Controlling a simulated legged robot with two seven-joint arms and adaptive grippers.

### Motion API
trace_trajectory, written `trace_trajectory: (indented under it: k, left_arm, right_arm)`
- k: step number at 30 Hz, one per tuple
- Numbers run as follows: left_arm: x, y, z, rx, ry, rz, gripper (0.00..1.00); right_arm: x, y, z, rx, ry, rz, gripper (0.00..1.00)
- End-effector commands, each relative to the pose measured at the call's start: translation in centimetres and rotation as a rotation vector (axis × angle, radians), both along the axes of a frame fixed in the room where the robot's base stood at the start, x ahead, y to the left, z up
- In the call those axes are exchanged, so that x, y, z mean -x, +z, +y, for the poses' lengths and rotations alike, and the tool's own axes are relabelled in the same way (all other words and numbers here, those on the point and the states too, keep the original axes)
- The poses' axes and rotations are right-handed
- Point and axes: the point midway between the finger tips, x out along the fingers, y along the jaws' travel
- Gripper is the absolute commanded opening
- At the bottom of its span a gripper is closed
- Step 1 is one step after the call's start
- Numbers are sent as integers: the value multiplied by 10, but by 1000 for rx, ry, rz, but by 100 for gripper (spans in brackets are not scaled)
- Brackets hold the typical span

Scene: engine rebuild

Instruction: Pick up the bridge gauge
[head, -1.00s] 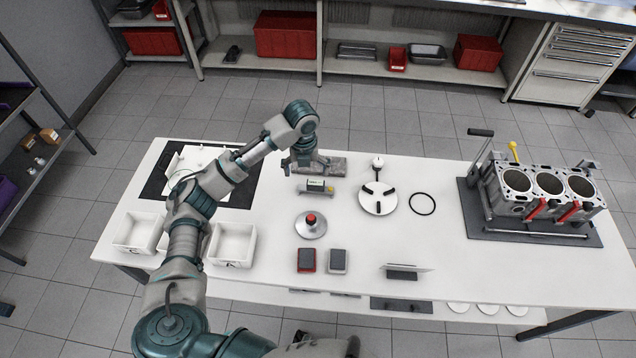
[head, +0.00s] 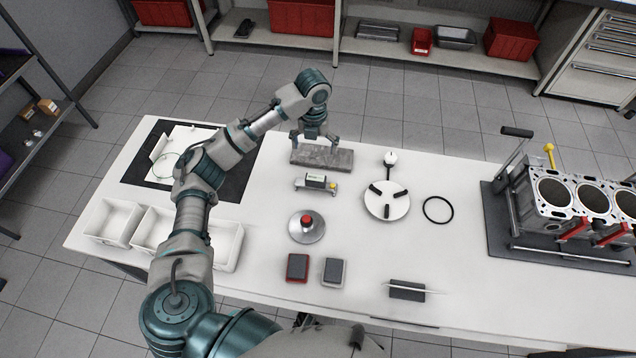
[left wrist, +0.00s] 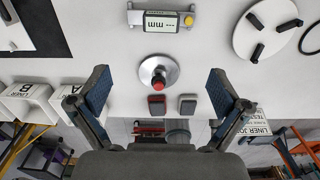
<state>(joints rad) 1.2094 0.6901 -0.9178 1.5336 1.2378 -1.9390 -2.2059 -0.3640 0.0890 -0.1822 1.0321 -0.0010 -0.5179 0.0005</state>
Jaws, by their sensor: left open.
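The bridge gauge (head: 316,183) is a small grey bar on feet with a display box and a yellow knob at its right end. It lies on the white table in front of a grey stone-like block. It also shows at the top of the left wrist view (left wrist: 162,22), display facing up. My left gripper (head: 315,142) is open and empty, above the grey block and behind the gauge in the head view. Its two spread fingers also show in the left wrist view (left wrist: 158,85), apart from the gauge. My right gripper is not seen.
The grey block (head: 322,156) lies behind the gauge. A round dial base with a red knob (head: 307,226) stands in front of it. A three-pad disc (head: 387,201) and black ring (head: 438,210) are right of it. The engine block (head: 562,195) is at far right.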

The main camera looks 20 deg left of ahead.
Motion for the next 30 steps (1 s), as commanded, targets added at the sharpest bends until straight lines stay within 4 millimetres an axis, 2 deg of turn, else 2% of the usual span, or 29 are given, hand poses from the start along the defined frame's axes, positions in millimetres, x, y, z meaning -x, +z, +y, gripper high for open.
trace_trajectory:
  k: [5,12,15,23,30]
  left_arm:
    - [1,-31,0,-1,1,4,100]
    - [1,-88,0,-1,2,4,100]
    - [0,-106,0,-1,1,3,100]
    - [-1,-127,0,-1,2,1,100]
    - [-5,-164,-1,0,1,3,100]
  right_arm:
    - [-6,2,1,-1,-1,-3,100]
    - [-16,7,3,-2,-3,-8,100]
    - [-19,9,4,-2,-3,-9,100]
    - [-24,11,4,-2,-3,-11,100]
    - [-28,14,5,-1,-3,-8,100]
